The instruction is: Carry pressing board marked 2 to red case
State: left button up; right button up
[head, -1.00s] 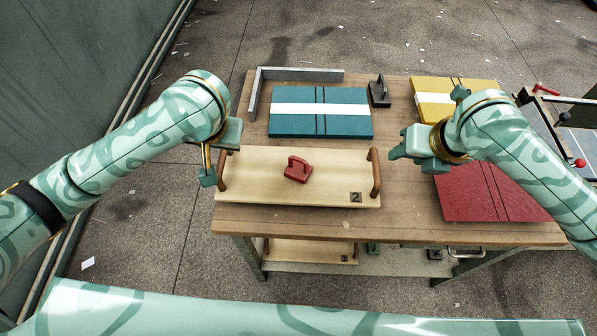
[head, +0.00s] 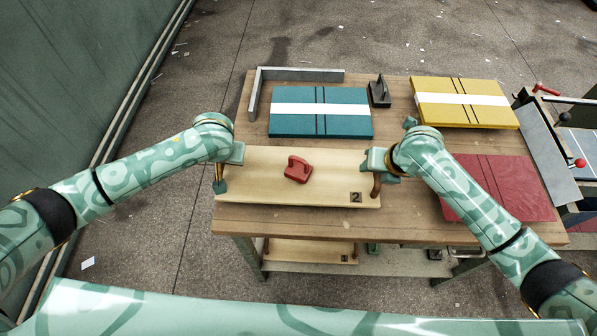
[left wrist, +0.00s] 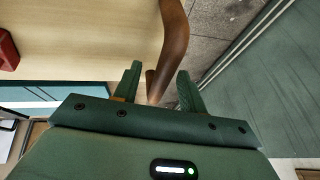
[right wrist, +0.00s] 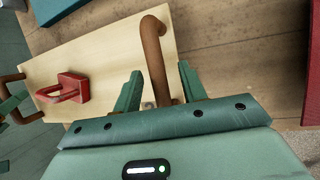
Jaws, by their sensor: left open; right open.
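The pressing board marked 2 (head: 255,187) lies flat on the near left of the table, a pale board with a red handled block (head: 298,169) on it and a brown handle at each end. My left gripper (head: 219,187) is open at its left handle; in the left wrist view the handle (left wrist: 172,45) runs between the fingers. My right gripper (head: 377,176) is open at its right handle; in the right wrist view the handle (right wrist: 155,60) stands between the fingers. The red case (head: 497,188) lies flat at the table's right, partly behind my right arm.
A teal case (head: 345,122) lies behind the board and a yellow case (head: 462,112) at the back right. A metal angle (head: 300,75) and a dark handled block (head: 380,93) stand at the back. Another board (head: 300,251) lies on the lower shelf.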

pick_arm(q)
jog(key=shift+f, duration=0.1)
pick_arm(e)
jog(key=shift+f, duration=0.15)
pick_arm(q)
grip_shut()
pick_arm(e)
grip_shut()
pick_arm(q)
jog(key=shift+w, duration=0.1)
pick_arm(e)
jog(key=shift+w, duration=0.1)
